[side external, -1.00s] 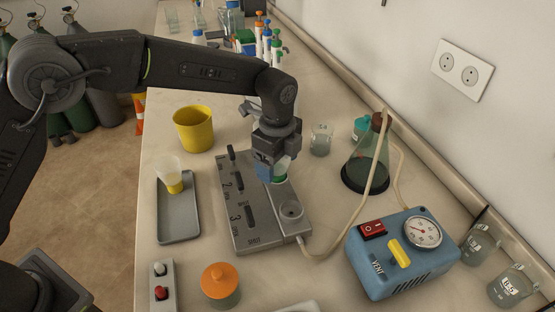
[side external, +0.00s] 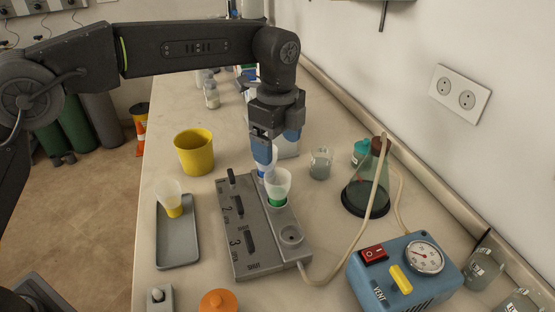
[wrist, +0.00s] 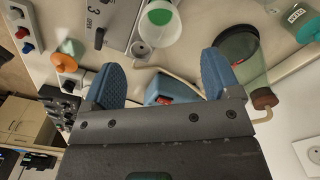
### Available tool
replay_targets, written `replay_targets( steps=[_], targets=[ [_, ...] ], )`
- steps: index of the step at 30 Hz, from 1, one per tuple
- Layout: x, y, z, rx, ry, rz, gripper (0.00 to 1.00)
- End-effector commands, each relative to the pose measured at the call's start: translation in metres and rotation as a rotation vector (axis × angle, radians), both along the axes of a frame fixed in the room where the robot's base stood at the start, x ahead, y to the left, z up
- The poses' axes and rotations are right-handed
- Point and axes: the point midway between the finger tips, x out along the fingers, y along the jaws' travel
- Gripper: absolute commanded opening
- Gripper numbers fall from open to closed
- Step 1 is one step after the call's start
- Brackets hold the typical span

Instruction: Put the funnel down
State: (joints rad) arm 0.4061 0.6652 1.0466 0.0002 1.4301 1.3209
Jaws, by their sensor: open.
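A white, cup-like funnel with a green base (side external: 278,186) stands upright on the grey manifold (side external: 245,262), over a port behind the empty front one. In the wrist view the green-based funnel (wrist: 158,20) is at the top, beyond my fingertips. My gripper (side external: 265,165) is open, with its blue fingers just behind and above the funnel in the side view. In the wrist view my gripper (wrist: 158,75) has its fingers spread with nothing between them. A second funnel with a yellow base (side external: 172,200) is on the grey tray (side external: 178,254) to the left.
A yellow beaker (side external: 194,152) stands left of my gripper. A stoppered flask (side external: 366,185) stands right, with a hose running from it. The blue vent pump (side external: 405,272) is at front right. A small glass beaker (side external: 320,163) stands behind the manifold. An orange-lidded jar (side external: 218,301) is in front.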

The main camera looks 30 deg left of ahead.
Motion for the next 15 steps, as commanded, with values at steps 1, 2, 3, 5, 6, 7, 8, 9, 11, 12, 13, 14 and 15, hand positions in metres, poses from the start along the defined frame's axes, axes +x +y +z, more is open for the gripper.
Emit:
replay_targets(
  steps=[1, 2, 3, 5, 6, 7, 8, 9, 11, 12, 13, 14, 15],
  targets=[
    [0.0, 0.0, 0.005, -0.001, -0.002, 0.0, 0.83],
    [0.0, 0.0, 0.006, 0.0, -0.002, 0.0, 0.83],
    [0.0, 0.0, 0.008, 0.0, 0.0, 0.0, 0.83],
    [0.0, 0.0, 0.01, 0.0, 0.0, 0.0, 0.83],
    [0.0, 0.0, 0.01, 0.0, 0.0, 0.0, 0.83],
    [0.0, 0.0, 0.011, 0.0, 0.0, 0.0, 0.83],
    [0.0, 0.0, 0.011, 0.0, 0.0, 0.0, 0.83],
    [0.0, 0.0, 0.01, 0.0, 0.0, 0.0, 0.83],
    [0.0, 0.0, 0.011, 0.0, -0.001, 0.002, 0.83],
    [-0.001, 0.002, 0.012, -0.001, -0.003, 0.009, 0.83],
    [-0.002, 0.004, 0.015, -0.003, -0.006, 0.02, 0.83],
    [-0.003, 0.007, 0.018, -0.005, -0.012, 0.037, 0.83],
    [-0.006, 0.013, 0.024, -0.009, -0.021, 0.07, 0.83]
  ],
)
